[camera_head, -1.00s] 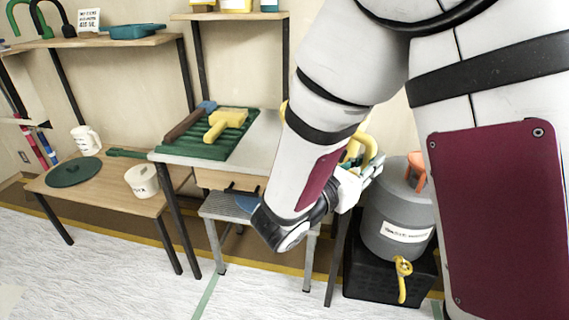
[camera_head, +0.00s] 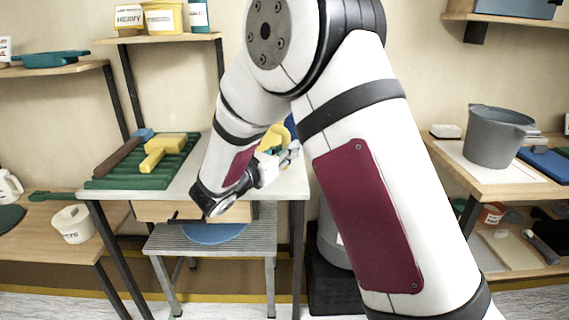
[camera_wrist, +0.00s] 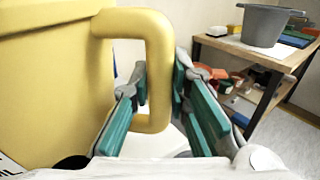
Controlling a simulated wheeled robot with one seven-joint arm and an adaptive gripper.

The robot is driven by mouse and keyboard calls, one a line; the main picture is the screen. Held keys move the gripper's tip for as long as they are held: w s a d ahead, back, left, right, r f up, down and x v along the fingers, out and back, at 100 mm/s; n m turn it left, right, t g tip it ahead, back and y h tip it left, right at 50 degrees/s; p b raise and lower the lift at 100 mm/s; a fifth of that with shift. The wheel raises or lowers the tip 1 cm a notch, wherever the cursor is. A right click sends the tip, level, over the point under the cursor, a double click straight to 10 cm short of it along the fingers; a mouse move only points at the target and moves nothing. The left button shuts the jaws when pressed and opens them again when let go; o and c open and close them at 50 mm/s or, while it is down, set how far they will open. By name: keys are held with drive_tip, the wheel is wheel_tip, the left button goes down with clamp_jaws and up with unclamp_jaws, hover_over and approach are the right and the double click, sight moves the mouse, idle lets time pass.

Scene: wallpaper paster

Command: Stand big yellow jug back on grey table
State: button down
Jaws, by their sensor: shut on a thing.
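The big yellow jug (camera_wrist: 45,75) fills the left of the wrist view, and its handle (camera_wrist: 158,70) passes between the teal finger pads of my gripper (camera_wrist: 160,98). My gripper is shut on this handle. In the head view only part of the yellow jug (camera_head: 272,138) shows behind my arm. My gripper (camera_head: 284,158) is there at the right part of the grey table (camera_head: 290,183). The jug looks about upright in the wrist view. Its base is hidden, so I cannot tell whether it touches the table.
A green ribbed mat (camera_head: 178,172) with a yellow-headed mallet (camera_head: 162,150) lies on the table's left half. A grey step stool (camera_head: 215,240) stands below. A wooden bench with a grey bucket (camera_head: 495,138) is at the right. A low table with a white pot (camera_head: 73,224) is at the left.

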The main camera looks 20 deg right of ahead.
drive_tip(key=shift+w+d+f, duration=0.1)
drive_tip(key=shift+w, duration=0.5)
drive_tip(key=shift+s+f+b, duration=0.1)
drive_tip(key=shift+f+b, duration=0.6)
drive_tip(key=shift+f, duration=0.95)
drive_tip(key=shift+f, duration=0.15)
drive_tip(key=c, duration=1.5)
unclamp_jaws()
